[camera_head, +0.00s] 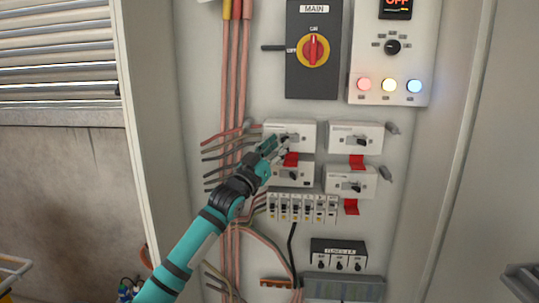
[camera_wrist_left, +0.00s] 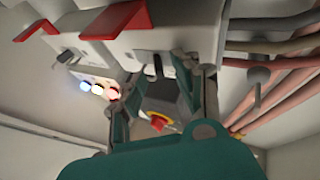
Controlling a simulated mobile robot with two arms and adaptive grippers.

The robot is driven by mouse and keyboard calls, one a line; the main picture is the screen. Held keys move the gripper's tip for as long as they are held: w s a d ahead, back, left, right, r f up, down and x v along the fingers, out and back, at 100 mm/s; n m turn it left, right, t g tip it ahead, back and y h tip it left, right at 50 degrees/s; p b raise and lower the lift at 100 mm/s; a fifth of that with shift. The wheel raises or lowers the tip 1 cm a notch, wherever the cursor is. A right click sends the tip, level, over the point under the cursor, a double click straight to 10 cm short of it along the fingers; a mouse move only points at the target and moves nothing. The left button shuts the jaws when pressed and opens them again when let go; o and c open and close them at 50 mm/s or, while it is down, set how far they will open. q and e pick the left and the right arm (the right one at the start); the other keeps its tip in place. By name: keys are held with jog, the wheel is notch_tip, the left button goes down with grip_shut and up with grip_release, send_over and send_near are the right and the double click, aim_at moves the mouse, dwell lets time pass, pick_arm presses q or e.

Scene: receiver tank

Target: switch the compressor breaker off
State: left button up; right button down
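Four white breakers sit in two rows on the panel. The upper left breaker (camera_head: 306,128) has my left gripper (camera_head: 281,146) at its front, partly hiding its lever. In the left wrist view my left gripper (camera_wrist_left: 161,72) is open, a finger on each side of a dark lever (camera_wrist_left: 151,68) on a white breaker housing (camera_wrist_left: 172,32). I cannot tell whether a finger touches the lever. The other breakers are the upper right (camera_head: 343,131), lower left (camera_head: 302,180) and lower right (camera_head: 338,182). Their labels are too small to read, so I cannot tell which is the compressor's.
Red tags (camera_head: 357,161) hang below some breakers. The main rotary switch (camera_head: 314,49) is above, with a lamp panel (camera_head: 409,74) to its right. Small breakers (camera_head: 302,208) line up below. Pink and grey cables (camera_head: 235,100) run along the left. Cabinet walls bound both sides.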

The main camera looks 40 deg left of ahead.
pick_arm(q)
jog(key=v, duration=1.1)
jog(key=shift+s+f, duration=0.2)
jog(key=shift+s, duration=0.1)
